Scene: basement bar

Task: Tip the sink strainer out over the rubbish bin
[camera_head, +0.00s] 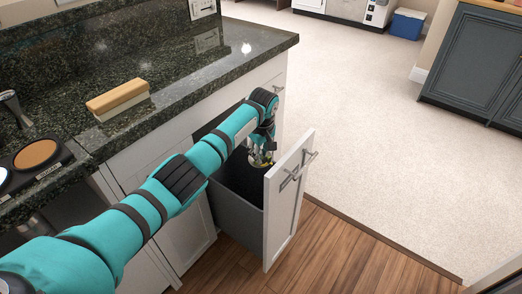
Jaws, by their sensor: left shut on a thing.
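My left gripper (262,143) is over the pulled-out cabinet drawer, at the end of my teal arm. It is shut on a small metallic piece with yellowish bits, which looks like the sink strainer (260,160). The gripper hides much of the strainer, and I cannot tell how far it is tilted. The rubbish bin (236,207) is a dark grey tub in the drawer, behind its white front panel. The strainer shows above the bin's opening, near the front panel. The bin's inside is dark and partly hidden by my arm. My right gripper is not in view.
The drawer's white front (287,205) with its bar handle stands out over the wooden floor. A wooden-backed brush (118,98) lies on the dark granite counter (180,85). Round canisters (36,154) sit at the left. The pale carpet at right is clear.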

